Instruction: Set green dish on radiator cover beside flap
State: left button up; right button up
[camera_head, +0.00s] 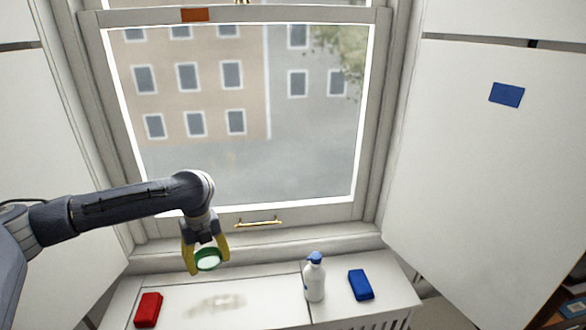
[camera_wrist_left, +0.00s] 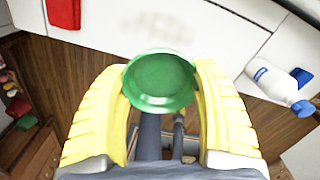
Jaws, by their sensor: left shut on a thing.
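My left gripper (camera_head: 206,262) is shut on the green dish (camera_head: 208,266), a small round shallow dish with a green rim. The yellow fingers pinch it from two sides. In the left wrist view the dish (camera_wrist_left: 160,82) sits between the fingertips. The radiator cover (camera_head: 270,311) is the white ledge below the window, and the dish shows in front of its left part in the head view. A seam runs across the cover's top beside the bottle; I cannot tell for certain which panel is the flap. My right gripper is not in view.
A red block (camera_head: 148,310) lies at the cover's left end. A white bottle with a blue cap (camera_head: 314,280) stands right of the middle, with a blue block (camera_head: 361,285) beside it. A brownish smudge (camera_head: 215,303) marks the otherwise bare left-centre top. The window handle (camera_head: 258,222) is above.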

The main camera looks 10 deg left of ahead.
pick_arm(q)
jog(key=n, duration=0.7)
jog(key=shift+s+d, duration=0.3)
jog(key=n, duration=0.2)
jog(key=s+d+n, duration=0.1)
jog(key=n, duration=0.2)
jog(key=shift+d+f, duration=0.1)
jog(key=shift+d, duration=0.1)
jog(key=s+d+r+n, duration=0.3)
jog(key=s+d+n, duration=0.5)
jog(key=d+n, duration=0.3)
jog(key=shift+n, duration=2.2)
